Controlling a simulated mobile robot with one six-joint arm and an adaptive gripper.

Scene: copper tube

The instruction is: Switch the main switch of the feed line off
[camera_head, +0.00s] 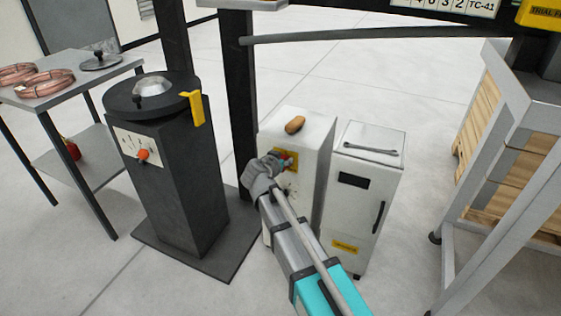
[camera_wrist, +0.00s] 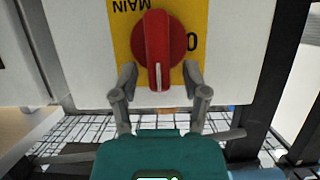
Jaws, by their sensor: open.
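The main switch is a red rotary knob (camera_wrist: 160,45) on a yellow plate (camera_wrist: 121,30) that reads "MAIN", upside down in the wrist view. Its white pointer line points down in that view, and a "0" shows at the plate's right. In the head view the yellow plate (camera_head: 291,154) is on the front of a white cabinet (camera_head: 309,134), mostly behind my gripper (camera_head: 272,163). In the wrist view my gripper (camera_wrist: 160,77) is open, with one finger on each side of the knob's lower end. I cannot tell whether the fingers touch it.
A brown object (camera_head: 295,125) lies on the white cabinet. A second white cabinet (camera_head: 365,185) stands right beside it. A dark pedestal (camera_head: 180,190) with an orange knob (camera_head: 143,155) and yellow lever (camera_head: 195,108) stands left. A wheeled rack (camera_head: 493,175) is at right.

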